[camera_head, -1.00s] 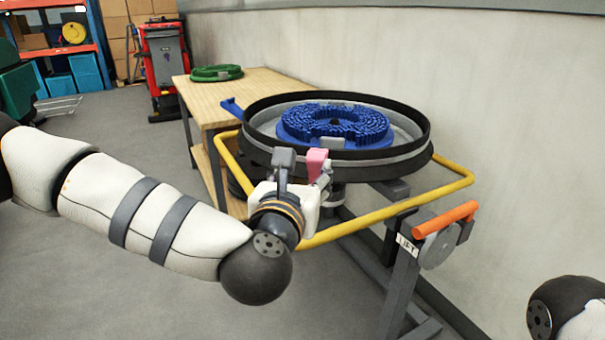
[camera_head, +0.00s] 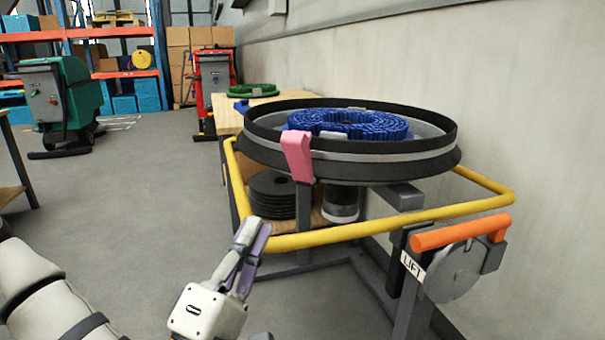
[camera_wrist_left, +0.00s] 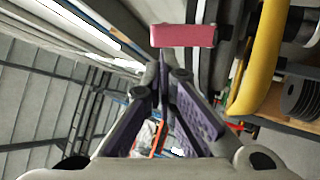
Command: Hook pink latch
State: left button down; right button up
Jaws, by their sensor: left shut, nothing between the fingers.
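The pink latch (camera_head: 298,157) is on the near left side of the round black tank ring (camera_head: 400,163). Its upper end is at the rim and it hangs down the outside wall. I cannot tell whether it is hooked. My left gripper (camera_head: 257,232) is shut and empty, below and left of the latch and clear of it, near the yellow rail. In the left wrist view the pink latch (camera_wrist_left: 183,36) shows beyond the shut fingers (camera_wrist_left: 165,72), with a gap between. My right gripper is out of view.
A yellow rail (camera_head: 300,240) runs around the tank stand. An orange handle (camera_head: 458,233) on the lift post is at the right. Black discs (camera_head: 271,195) are below. Floor at left is open.

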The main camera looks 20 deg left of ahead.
aim_at(291, 146)
pick_arm(q)
jog(key=x, duration=1.3)
jog(key=shift+w+a+r+p, duration=0.15)
jog(key=shift+w+p, duration=0.05)
jog(key=shift+p, duration=0.2)
jog(key=shift+y, duration=0.3)
jog(key=shift+r+p, duration=0.2)
jog(key=shift+p, duration=0.15)
